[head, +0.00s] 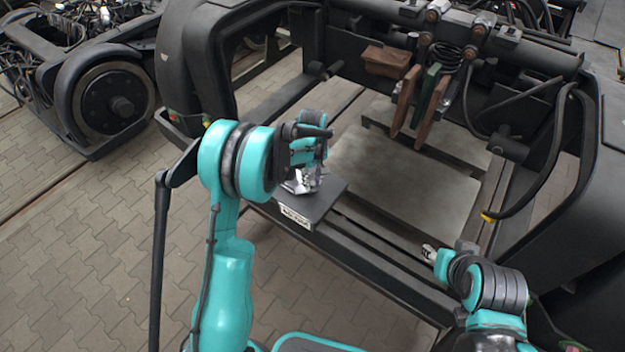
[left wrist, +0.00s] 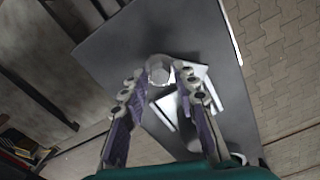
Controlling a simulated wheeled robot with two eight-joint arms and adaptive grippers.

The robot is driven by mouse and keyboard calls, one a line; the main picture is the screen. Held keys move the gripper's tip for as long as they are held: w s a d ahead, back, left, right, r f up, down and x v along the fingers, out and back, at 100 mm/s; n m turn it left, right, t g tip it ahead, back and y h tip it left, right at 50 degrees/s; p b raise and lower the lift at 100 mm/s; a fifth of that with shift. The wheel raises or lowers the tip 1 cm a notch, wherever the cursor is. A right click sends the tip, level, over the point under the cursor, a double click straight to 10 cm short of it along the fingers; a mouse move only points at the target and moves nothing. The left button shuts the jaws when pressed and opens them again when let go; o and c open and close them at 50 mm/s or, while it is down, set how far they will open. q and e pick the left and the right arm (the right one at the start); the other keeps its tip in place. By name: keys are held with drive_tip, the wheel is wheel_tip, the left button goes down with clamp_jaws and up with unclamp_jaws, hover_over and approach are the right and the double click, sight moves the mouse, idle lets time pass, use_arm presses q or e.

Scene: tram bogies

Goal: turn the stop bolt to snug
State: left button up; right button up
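The stop bolt (left wrist: 160,68) shows in the left wrist view as a round silver head on a dark plate, with bright metal pieces beside it. My left gripper (left wrist: 162,84) has its two fingers spread on either side of the bolt head, with small gaps visible, and seems to hold nothing. In the head view my left gripper (head: 304,183) points down over the dark plate (head: 328,200), hiding the bolt there. My right gripper (head: 430,253) is small at the right by the frame beam, partly hidden by its arm, and its opening is unclear.
The plate has a white label (head: 295,217) on its front edge and sits on the bogie's front beam (head: 380,258). Brown and green blocks (head: 431,92) hang at the back. A cable loop (head: 545,190) hangs at the right.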

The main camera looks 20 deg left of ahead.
sight(312, 182)
use_arm(q)
clamp_jaws()
drive_tip(key=shift+f+m+b, duration=0.1)
drive_tip(key=shift+m+b, duration=0.45)
drive_tip(key=shift+m, duration=2.25)
drive_tip(key=o, duration=0.6)
unclamp_jaws()
drive_tip(key=shift+c, duration=0.2)
drive_tip(key=shift+r, duration=0.2)
wheel_tip(312, 182, up, 12)
drive_tip(key=shift+f, duration=0.1)
